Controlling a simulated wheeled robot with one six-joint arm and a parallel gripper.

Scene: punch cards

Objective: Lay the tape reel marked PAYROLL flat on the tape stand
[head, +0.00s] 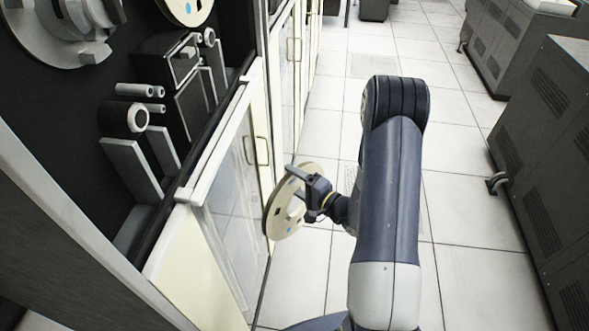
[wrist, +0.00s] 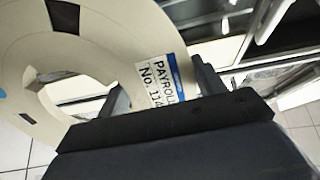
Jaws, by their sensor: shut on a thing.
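The cream tape reel (head: 281,212) is held on edge, nearly upright, beside the lower doors of the tape cabinet in the head view. In the wrist view the reel (wrist: 105,40) fills the upper left, and its label (wrist: 163,84) reads PAYROLL with a number partly hidden. My gripper (head: 300,185) is shut on the reel's rim, one finger across its face. In the wrist view my gripper (wrist: 165,118) covers the lower part of the reel. I cannot make out a tape stand in either view.
The tape drive cabinet (head: 232,190) with glass doors stands close at the left, near the reel. Another reel (head: 188,8) is mounted on its upper panel. Grey machine cabinets (head: 552,150) line the right side. The white tiled floor (head: 460,215) between is clear.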

